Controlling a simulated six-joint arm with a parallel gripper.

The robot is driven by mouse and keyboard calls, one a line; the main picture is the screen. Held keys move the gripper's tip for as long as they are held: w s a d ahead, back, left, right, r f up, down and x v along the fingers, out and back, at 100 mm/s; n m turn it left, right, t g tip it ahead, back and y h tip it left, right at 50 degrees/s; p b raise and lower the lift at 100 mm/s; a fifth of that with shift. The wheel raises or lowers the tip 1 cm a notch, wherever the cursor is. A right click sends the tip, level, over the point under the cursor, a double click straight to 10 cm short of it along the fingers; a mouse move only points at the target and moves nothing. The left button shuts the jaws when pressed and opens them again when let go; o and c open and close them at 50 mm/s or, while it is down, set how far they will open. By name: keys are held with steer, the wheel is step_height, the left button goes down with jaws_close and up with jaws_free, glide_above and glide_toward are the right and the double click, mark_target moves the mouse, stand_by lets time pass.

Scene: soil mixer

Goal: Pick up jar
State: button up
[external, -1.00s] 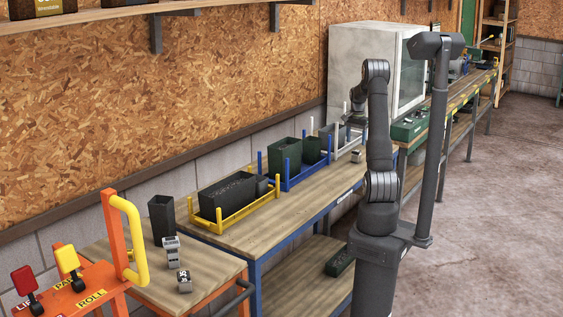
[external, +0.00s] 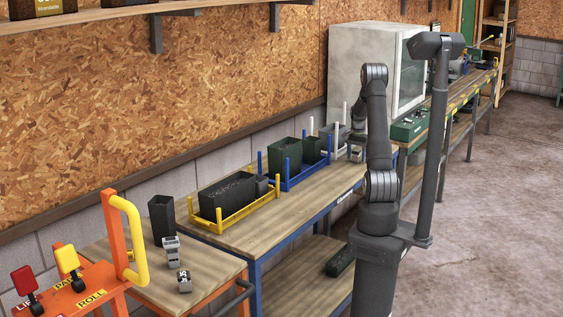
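My gripper (external: 357,152) points down over the far end of the wooden bench, beside the white rack. It is at the small grey metal jar-like object there, which shows only in part and blends with the fingers. I cannot tell whether the fingers are open or shut on it. A similar grey metal container (external: 171,250) and a small grey block with a dark mark (external: 184,281) stand on the near orange-framed table. Which of these is the jar is not clear at this size.
A white rack (external: 341,150) stands beside my gripper. A large grey cabinet (external: 365,70) rises behind. The bench middle (external: 290,215) is clear.

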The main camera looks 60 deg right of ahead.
steer(key=c, duration=0.9)
steer(key=shift+r, duration=0.1)
steer(key=shift+r, duration=0.5)
step_height(320, 180, up, 3)
steer(key=shift+f, duration=0.1)
steer(key=s+d+r, duration=0.1)
steer(key=s+r, duration=0.6)
steer(key=s, duration=0.4)
steer(key=shift+s+r, duration=0.15)
steer(key=shift+s, duration=0.15)
